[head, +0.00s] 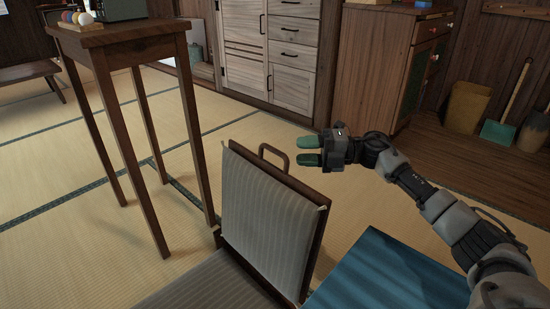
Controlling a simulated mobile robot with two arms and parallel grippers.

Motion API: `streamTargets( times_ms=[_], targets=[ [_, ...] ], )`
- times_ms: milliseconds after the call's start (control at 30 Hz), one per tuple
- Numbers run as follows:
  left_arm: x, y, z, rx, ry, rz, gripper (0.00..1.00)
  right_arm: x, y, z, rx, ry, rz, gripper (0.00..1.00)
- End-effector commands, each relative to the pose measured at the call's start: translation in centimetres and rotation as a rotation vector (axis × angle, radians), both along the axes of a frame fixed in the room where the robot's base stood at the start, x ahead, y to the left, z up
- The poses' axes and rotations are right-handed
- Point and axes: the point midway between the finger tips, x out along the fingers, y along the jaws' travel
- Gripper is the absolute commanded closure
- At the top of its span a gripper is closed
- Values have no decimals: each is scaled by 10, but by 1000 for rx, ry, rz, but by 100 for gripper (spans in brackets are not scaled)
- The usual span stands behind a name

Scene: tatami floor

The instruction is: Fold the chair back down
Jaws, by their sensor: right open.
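The chair back (265,222) is a striped grey padded panel in a dark wooden frame, standing up with a slight tilt. A brown loop handle (273,154) rises from its top edge. The chair's striped grey seat (208,284) lies low at the bottom of the view, partly cut off. My right gripper (297,151) comes in from the right, its green fingertips apart and open. In the picture it is just right of the handle; it holds nothing, and I cannot tell the gap in depth. My left gripper is not in view.
A tall wooden side table (130,32) stands at the left. A blue surface (385,275) lies right of the chair, below my right arm. Cabinets (290,50) line the back. A green dustpan (497,133) and bin (466,105) stand far right.

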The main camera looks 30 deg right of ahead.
Motion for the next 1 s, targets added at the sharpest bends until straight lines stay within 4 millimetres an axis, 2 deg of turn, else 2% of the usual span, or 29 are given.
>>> streamTargets(
  times_ms=[100, 333, 500, 767, 1000],
  targets=[
    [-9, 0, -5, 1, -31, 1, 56, 12, 23, -5, 1, -5, 3, 60],
    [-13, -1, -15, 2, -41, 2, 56, 29, 52, -5, 2, -2, 2, 60],
    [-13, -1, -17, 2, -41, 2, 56, 34, 60, -3, 1, -2, -1, 60],
    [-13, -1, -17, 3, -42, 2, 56, 34, 61, -3, 2, 0, 0, 60],
    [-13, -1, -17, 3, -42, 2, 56, 34, 61, -3, 2, 0, 0, 95]
  ],
)
